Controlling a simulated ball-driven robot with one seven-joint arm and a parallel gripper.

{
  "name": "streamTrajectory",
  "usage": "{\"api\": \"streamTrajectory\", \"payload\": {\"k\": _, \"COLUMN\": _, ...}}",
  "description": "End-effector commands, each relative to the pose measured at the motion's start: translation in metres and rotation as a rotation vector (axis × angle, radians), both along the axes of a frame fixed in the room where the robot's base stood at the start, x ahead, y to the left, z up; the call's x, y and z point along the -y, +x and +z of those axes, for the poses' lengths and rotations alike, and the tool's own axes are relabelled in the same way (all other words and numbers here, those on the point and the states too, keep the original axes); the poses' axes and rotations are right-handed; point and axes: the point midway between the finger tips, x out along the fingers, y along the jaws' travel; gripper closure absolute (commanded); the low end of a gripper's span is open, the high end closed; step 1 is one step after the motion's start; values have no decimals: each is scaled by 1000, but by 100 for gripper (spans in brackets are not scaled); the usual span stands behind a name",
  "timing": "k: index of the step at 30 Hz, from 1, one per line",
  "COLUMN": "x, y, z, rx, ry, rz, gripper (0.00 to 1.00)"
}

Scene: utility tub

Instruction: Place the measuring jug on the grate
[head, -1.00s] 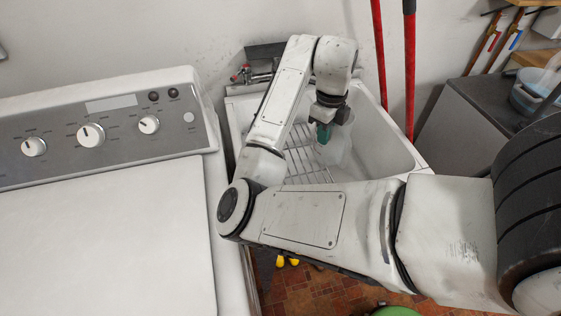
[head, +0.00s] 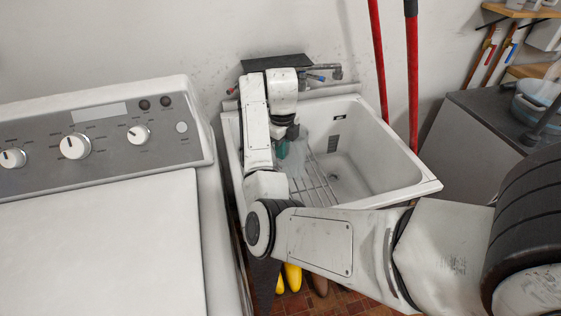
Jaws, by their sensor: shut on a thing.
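The measuring jug (head: 298,158) is a pale, see-through vessel inside the utility tub, over the left part of the wire grate. My gripper (head: 283,149), with green showing at its tip, is shut on the jug at its upper left. The grate (head: 319,190) is a rack of thin metal bars low in the tub; its left part is hidden by the jug and my arm. I cannot tell whether the jug's base touches the bars.
The white tub (head: 400,170) has free room to the right of the grate. A tap (head: 325,73) stands at its back rim. A washing machine (head: 100,190) is on the left. Two red poles (head: 412,80) lean behind the tub. Yellow boots (head: 292,277) stand below.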

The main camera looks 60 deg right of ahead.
Motion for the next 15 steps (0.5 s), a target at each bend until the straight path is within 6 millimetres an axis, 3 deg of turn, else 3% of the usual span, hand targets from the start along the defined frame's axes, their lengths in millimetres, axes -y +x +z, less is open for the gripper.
{"api": "streamTrajectory", "payload": {"k": 5, "x": 2, "y": 6, "z": -6, "rx": 1, "ry": -1, "rz": 0, "gripper": 100}}
{"api": "streamTrajectory", "payload": {"k": 12, "x": 2, "y": 7, "z": -36, "rx": -1, "ry": -1, "rz": 0, "gripper": 100}}
{"api": "streamTrajectory", "payload": {"k": 15, "x": 3, "y": 8, "z": -39, "rx": 1, "ry": -2, "rz": 0, "gripper": 100}}
